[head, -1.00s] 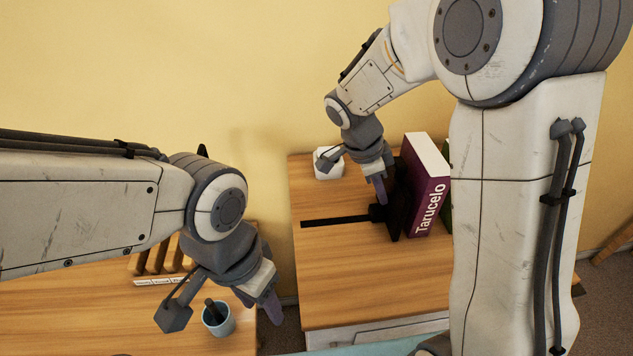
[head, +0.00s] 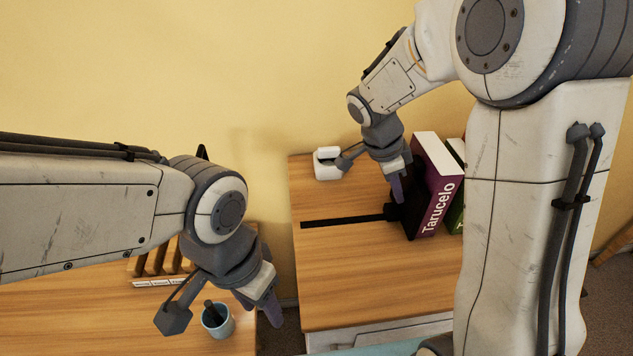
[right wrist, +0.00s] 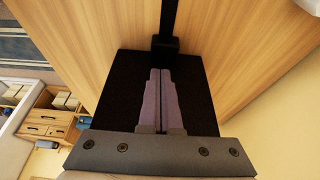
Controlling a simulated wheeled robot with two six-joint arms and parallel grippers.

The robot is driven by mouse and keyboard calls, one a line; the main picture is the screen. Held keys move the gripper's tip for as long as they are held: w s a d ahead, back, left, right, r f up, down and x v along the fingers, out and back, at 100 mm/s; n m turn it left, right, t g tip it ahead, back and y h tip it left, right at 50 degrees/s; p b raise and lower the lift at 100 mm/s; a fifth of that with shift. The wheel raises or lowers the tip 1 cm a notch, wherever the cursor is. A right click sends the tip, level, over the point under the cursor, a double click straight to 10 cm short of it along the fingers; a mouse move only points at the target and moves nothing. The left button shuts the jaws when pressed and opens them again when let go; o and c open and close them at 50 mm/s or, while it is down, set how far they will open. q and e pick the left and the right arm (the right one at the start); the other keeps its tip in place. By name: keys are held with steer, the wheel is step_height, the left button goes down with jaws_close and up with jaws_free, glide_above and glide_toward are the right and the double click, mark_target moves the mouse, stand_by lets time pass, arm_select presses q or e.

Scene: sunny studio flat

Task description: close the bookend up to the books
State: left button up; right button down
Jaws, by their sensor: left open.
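The black bookend (head: 412,214) stands upright on the wooden top, at the right end of a black rail (head: 345,221). Its plate appears to touch the purple book "Tarucelo" (head: 438,205). A green book (head: 457,215) stands to the right, partly hidden by my right arm. My right gripper (head: 397,195) is at the left side of the bookend plate. In the right wrist view its two purple fingers (right wrist: 160,95) lie together with nothing between them, in front of the black plate (right wrist: 118,95). My left gripper (head: 269,308) is open and empty, low at the left.
A white pot (head: 328,163) stands at the back left of the books' top. A blue cup (head: 218,321) with a dark item in it stands beside my left gripper on another table. Wooden slots (head: 165,258) are behind it. The surface left of the bookend is clear.

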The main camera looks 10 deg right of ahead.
mark_target(411, 190)
steer(key=shift+d, duration=1.55)
steer(key=shift+a+r+p, duration=0.6)
steer(key=shift+a+r, duration=0.95)
arm_select(q)
step_height(411, 190, up, 7)
steer(key=p, duration=0.5)
steer(key=shift+p, duration=0.4)
arm_select(e)
step_height(411, 190, up, 9)
steer(key=shift+f, duration=0.1)
